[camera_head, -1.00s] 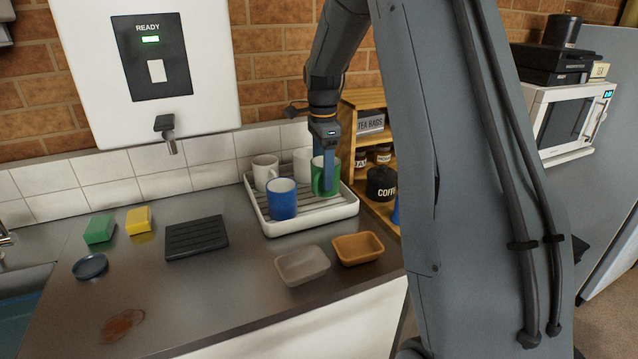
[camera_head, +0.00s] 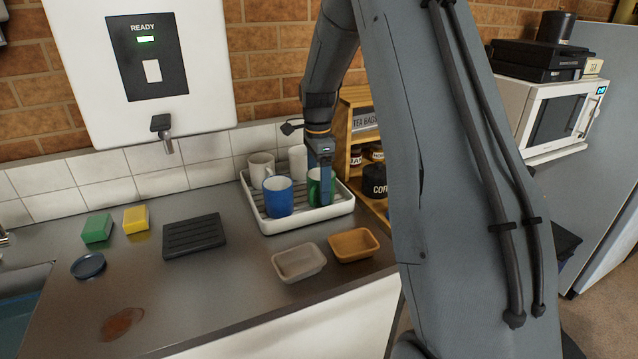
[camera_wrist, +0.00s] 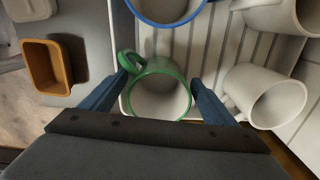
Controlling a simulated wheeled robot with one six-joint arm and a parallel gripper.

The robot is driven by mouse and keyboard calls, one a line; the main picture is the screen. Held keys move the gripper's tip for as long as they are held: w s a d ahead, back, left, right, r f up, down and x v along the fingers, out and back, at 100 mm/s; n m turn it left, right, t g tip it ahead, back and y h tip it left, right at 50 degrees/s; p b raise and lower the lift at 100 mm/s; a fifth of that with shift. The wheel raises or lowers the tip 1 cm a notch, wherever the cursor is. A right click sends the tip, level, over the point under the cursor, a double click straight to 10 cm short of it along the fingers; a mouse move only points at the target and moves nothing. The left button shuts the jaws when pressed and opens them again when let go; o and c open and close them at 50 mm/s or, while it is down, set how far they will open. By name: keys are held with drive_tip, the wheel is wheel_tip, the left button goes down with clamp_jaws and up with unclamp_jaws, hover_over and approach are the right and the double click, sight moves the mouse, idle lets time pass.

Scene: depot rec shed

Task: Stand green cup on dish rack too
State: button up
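The green cup (camera_head: 315,188) is upright at the right side of the white dish rack (camera_head: 312,221), low against its ribbed floor. I cannot see whether its base touches. My gripper (camera_head: 326,200) is over it from above. In the head view my gripper hides part of the cup.
On the rack, a blue cup (camera_head: 278,199) stands left of the green one, with white cups (camera_head: 260,166) behind. Grey (camera_head: 299,262) and orange (camera_head: 354,245) dishes lie in front of the rack. A wooden shelf (camera_head: 343,130) stands close on the right.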

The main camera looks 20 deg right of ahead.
wheel_tip(320, 180, up, 12)
drive_tip(key=b, duration=0.3)
drive_tip(key=shift+w+r, duration=0.15)
drive_tip(key=shift+r, duration=0.05)
idle(0.6)
